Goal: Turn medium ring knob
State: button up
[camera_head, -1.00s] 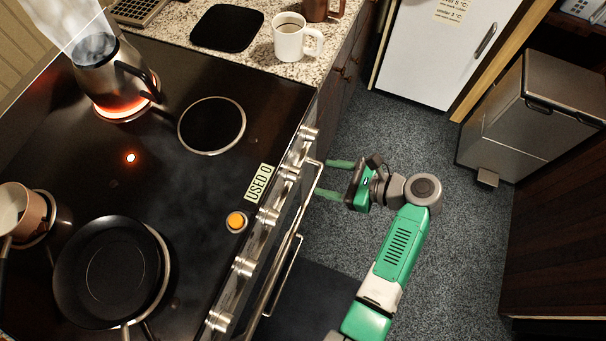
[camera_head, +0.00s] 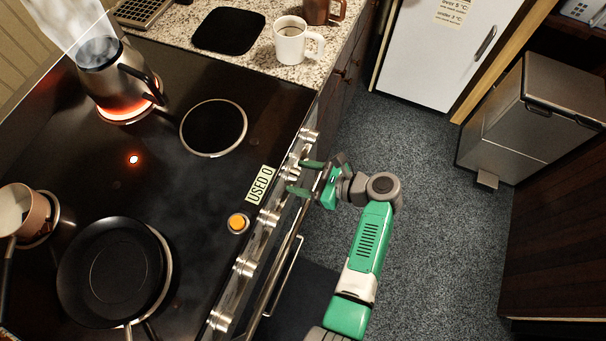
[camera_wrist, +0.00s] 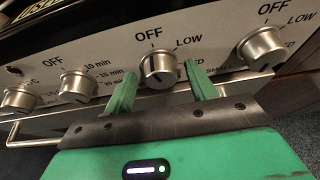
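Silver stove knobs line the front panel. My gripper (camera_head: 304,177) is open at the panel, its two green fingers pointing at it. In the wrist view one knob (camera_wrist: 158,67), marked OFF and LOW, sits between the spread fingertips of my gripper (camera_wrist: 157,76). The fingers appear to flank it with gaps; I cannot tell whether either touches it. Other knobs stand to its right (camera_wrist: 262,48) and left (camera_wrist: 76,86). No readable label tells me which is the medium ring's knob.
The oven handle (camera_head: 281,262) runs below the knobs. A steaming kettle (camera_head: 108,77) stands on a glowing ring, with an empty ring (camera_head: 213,127) beside it. A pan (camera_head: 115,272) and a copper pot (camera_head: 22,212) are on the hob.

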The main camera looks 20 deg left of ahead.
jog(key=c, duration=0.9)
jog(key=shift+o, duration=0.2)
